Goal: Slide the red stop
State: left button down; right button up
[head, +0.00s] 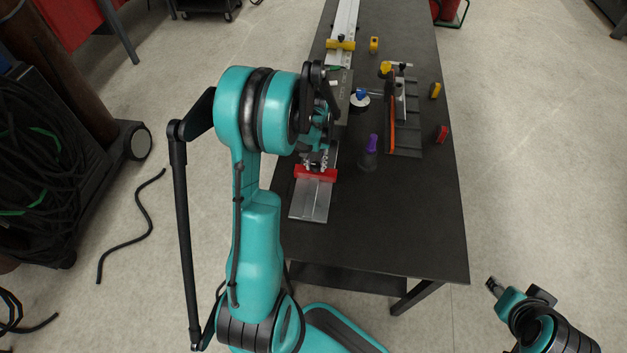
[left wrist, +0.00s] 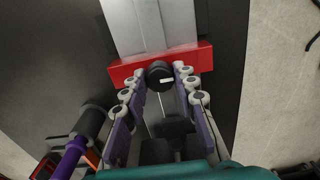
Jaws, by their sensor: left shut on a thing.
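The red stop (head: 316,174) sits across the near end of a silver rail (head: 309,203) on the dark table. In the left wrist view the red stop (left wrist: 203,59) spans the silver rail (left wrist: 147,22), with a black knob (left wrist: 160,74) on its near side. My left gripper (head: 317,160) is at the stop. In the left wrist view its fingertips (left wrist: 162,78) are on either side of the black knob, shut on it. My arm hides the middle of the rail in the head view. My right gripper (head: 494,287) is low at the right, away from the table; its fingers are unclear.
A purple-topped dark item (head: 369,152) stands right of the rail. A blue-topped round item (head: 360,99) is further back. A dark fixture (head: 404,132) stands to the right, with a red block (head: 441,134) beside it. A yellow stop (head: 341,45) is on the far rail. The table's near right is clear.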

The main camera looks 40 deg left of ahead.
pick_arm(q)
jog(key=c, duration=1.2)
grip_release()
jog(key=shift+w, duration=0.15)
jog(key=shift+o, duration=0.2)
notch_tip(320, 180, up, 6)
jog(key=p, duration=0.4)
